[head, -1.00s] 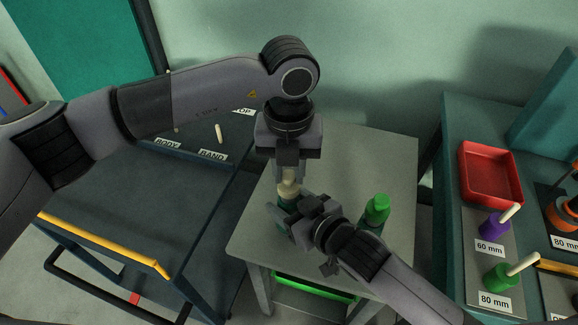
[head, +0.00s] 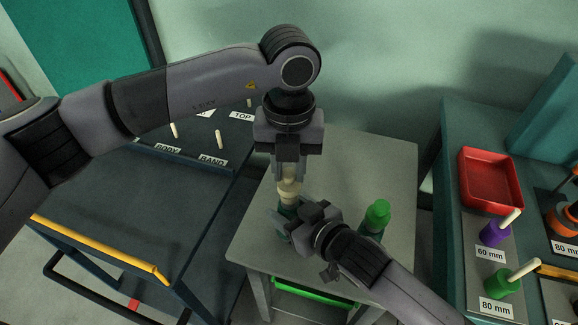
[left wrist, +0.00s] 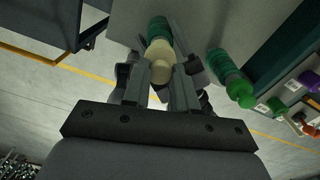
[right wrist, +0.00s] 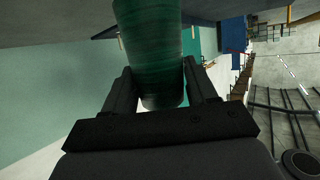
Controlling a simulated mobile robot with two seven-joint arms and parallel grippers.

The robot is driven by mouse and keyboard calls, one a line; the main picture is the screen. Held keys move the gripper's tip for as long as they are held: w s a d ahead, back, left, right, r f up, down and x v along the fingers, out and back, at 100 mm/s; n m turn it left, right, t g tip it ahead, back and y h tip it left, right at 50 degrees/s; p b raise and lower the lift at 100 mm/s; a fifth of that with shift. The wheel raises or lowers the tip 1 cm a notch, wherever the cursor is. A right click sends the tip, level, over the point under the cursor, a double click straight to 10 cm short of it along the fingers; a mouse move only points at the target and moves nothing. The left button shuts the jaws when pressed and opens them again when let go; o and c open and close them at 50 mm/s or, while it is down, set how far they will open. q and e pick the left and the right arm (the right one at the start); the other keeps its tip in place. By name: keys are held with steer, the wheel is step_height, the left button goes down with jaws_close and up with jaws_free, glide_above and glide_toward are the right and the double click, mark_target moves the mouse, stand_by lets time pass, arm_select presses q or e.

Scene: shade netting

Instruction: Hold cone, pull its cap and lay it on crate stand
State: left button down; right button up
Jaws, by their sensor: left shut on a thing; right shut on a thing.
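The dark green cone (head: 286,213) is upright over the grey stand (head: 340,160). My right gripper (head: 288,220) is shut on its body, and the green windings fill the jaws in the right wrist view (right wrist: 150,50). The cream cap (head: 288,192) is above the cone. My left gripper (head: 288,170) points down and is shut on the cap's upper end. In the left wrist view the cap (left wrist: 160,52) lies between the fingers, in line with the green cone (left wrist: 158,28). I cannot tell whether cap and cone still touch.
A brighter green cone (head: 374,218) stands on the same stand, right of my grippers. A green crate (head: 312,293) sits under the stand's top. A dark labelled cart (head: 150,210) is on the left. A red tray (head: 490,180) and labelled spools are on the right bench.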

mark_target(289, 172)
arm_select(q)
steer(key=shift+r, duration=0.1)
steer(key=shift+r, duration=1.95)
arm_select(e)
steer(key=o, duration=1.6)
